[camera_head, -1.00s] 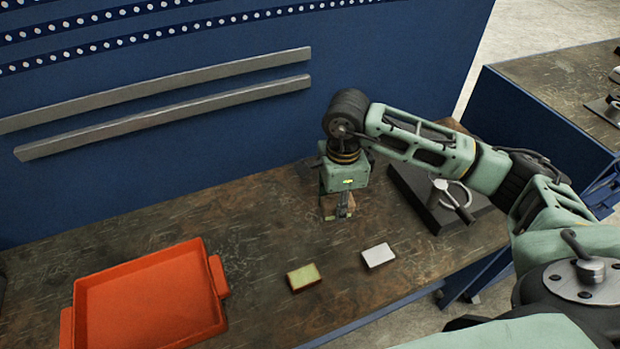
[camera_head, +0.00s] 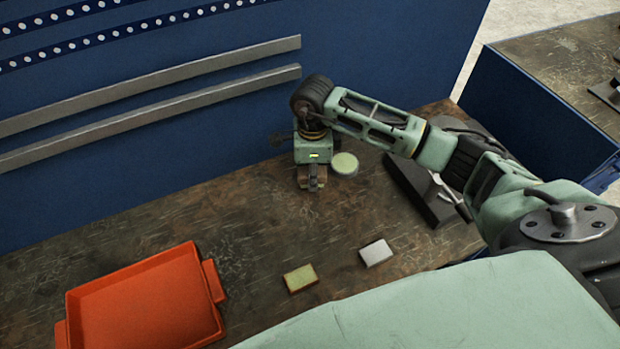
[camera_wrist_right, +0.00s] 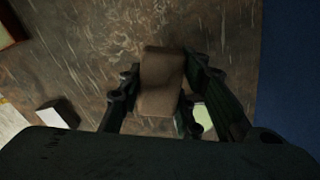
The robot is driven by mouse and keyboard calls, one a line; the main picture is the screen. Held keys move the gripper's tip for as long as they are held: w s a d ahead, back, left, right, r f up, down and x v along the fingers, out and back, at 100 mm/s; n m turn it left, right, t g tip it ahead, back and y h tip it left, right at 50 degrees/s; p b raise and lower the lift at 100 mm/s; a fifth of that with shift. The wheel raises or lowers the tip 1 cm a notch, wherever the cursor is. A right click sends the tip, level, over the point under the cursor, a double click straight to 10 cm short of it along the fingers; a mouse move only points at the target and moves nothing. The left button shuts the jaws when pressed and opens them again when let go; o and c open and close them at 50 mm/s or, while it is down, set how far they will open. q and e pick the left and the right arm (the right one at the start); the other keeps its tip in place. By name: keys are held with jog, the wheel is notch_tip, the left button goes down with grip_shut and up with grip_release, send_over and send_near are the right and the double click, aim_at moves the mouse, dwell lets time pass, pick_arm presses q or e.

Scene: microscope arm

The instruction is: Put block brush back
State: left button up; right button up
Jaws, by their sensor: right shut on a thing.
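The block brush, a brown block (camera_wrist_right: 161,82), is between the fingers of my right gripper (camera_head: 312,187). In the right wrist view the gripper (camera_wrist_right: 157,92) is shut on it, with a dark finger on each side. In the head view the brown block (camera_head: 306,183) shows only in part at the fingertips, near the back of the worktable (camera_head: 215,225). I cannot tell whether its underside touches the tabletop. My left gripper is not in view.
A round, green-topped item (camera_head: 345,163) stands just right of the gripper. A dark stand (camera_head: 420,190) is farther right. A yellow-green block (camera_head: 300,278) and a white block (camera_head: 376,253) lie near the front. An orange tray (camera_head: 145,300) is at left. The back left tabletop is clear.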

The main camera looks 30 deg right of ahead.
jog(key=shift+w+a+f, duration=0.1)
jog(key=shift+w+a, duration=0.05)
jog(key=shift+a, duration=0.05)
jog(key=shift+f, duration=0.25)
notch_tip(320, 180, down, 3)
jog(key=shift+f+p, duration=0.1)
jog(key=shift+p, duration=0.8)
jog(key=shift+f, duration=0.2)
jog(key=shift+f+b, duration=0.25)
jog(key=shift+b, duration=0.05)
jog(key=o, duration=1)
jog(key=shift+r, duration=0.1)
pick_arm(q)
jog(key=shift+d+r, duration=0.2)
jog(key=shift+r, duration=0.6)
